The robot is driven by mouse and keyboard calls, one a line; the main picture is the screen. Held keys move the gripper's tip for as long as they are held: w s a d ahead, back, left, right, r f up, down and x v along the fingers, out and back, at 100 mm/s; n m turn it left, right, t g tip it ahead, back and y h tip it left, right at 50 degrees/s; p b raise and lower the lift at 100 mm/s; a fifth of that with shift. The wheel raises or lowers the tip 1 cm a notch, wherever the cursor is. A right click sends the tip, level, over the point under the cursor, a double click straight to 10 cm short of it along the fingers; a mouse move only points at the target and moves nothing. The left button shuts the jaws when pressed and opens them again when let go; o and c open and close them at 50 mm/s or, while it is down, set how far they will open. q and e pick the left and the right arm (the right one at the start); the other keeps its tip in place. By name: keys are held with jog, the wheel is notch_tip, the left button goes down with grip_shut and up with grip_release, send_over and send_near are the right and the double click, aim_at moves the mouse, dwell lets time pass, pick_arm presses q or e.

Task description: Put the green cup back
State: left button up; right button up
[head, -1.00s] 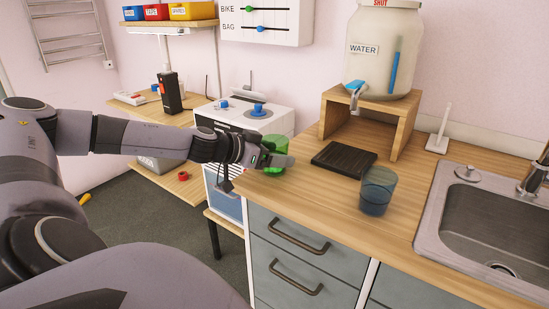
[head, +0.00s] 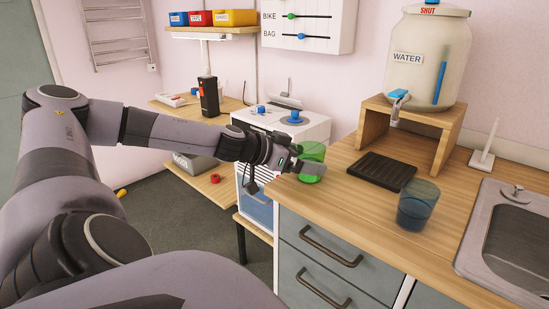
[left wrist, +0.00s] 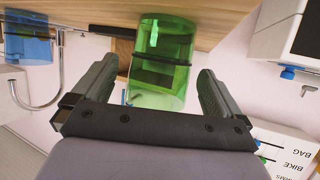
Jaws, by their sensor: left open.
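The green cup (head: 312,158) stands at the left end of the wooden counter (head: 345,215) in the head view. My left gripper (head: 304,166) is at the cup, and its fingers partly cover it. In the left wrist view the green cup (left wrist: 160,62) is between the two fingers of the left gripper (left wrist: 158,88), with a gap showing on each side. The left gripper is open around it. The right gripper is in neither view.
A dark drip mat (head: 381,171) lies before the water dispenser (head: 432,55) on its wooden stand (head: 452,130). A blue cup (head: 417,204) stands near the counter's front, left of the sink (head: 510,230).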

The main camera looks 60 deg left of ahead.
pick_arm(q)
jog(key=b+v, duration=0.2)
jog(key=v, duration=0.7)
jog(key=shift+s, duration=0.4)
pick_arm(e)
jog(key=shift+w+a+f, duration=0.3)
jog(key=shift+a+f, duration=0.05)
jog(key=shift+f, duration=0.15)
pick_arm(q)
jog(key=shift+s+a+r, duration=0.1)
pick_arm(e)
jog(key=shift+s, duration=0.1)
